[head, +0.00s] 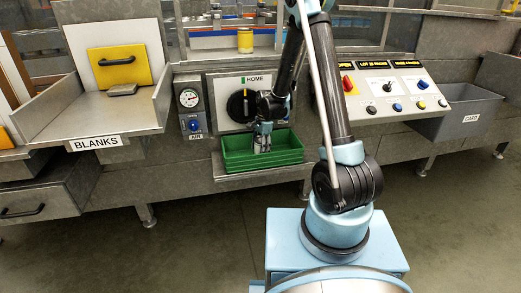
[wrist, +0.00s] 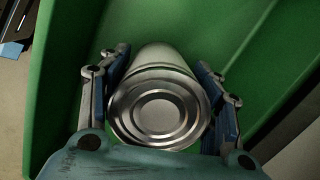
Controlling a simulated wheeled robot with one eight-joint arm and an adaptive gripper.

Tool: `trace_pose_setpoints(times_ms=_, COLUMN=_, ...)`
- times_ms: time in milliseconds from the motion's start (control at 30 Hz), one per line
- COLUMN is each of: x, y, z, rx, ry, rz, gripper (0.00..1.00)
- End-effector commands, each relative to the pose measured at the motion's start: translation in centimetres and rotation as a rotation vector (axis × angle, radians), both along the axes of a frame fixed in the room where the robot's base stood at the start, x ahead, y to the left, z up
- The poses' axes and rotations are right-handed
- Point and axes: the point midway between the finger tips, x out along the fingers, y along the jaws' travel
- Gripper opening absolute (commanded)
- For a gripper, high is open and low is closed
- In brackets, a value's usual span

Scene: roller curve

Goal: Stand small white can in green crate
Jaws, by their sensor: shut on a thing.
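The small white can (wrist: 160,105) sits between the two fingers of my gripper (wrist: 160,95) in the wrist view, its round metal end facing the camera. My gripper is shut on it, with a finger against each side. The green crate (head: 235,165) stands on a low shelf below the HOME dial in the head view. My gripper (head: 262,138) reaches down into the crate there, and the can is small and partly hidden. Green crate walls (wrist: 70,60) surround the can in the wrist view. I cannot tell whether the can touches the crate floor.
A HOME dial panel (head: 240,100) is just behind the crate. A pressure gauge with a blue knob (head: 193,124) is to its left. The sloped BLANKS tray (head: 105,110) is further left. A control panel (head: 390,92) and a grey CARD bin (head: 455,115) are at right.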

Motion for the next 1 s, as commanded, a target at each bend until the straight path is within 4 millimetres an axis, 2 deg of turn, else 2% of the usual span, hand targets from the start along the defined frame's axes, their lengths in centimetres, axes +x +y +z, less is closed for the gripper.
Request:
trace_pose_setpoints(times_ms=267, x=0.0, y=0.0, z=-0.1, rx=0.000, ry=0.000, rz=0.000, gripper=0.31)
trace_pose_setpoints(times_ms=300, x=0.0, y=0.0, z=-0.2, rx=0.000, ry=0.000, rz=0.000, gripper=0.60)
trace_pose_setpoints(times_ms=333, x=0.0, y=0.0, z=-0.1, rx=0.000, ry=0.000, rz=0.000, gripper=0.67)
trace_pose_setpoints(times_ms=767, x=0.0, y=0.0, z=0.2, rx=0.000, ry=0.000, rz=0.000, gripper=0.67)
trace_pose_setpoints(times_ms=1000, x=0.1, y=-0.3, z=2.7, rx=0.000, ry=0.000, rz=0.000, gripper=0.67)
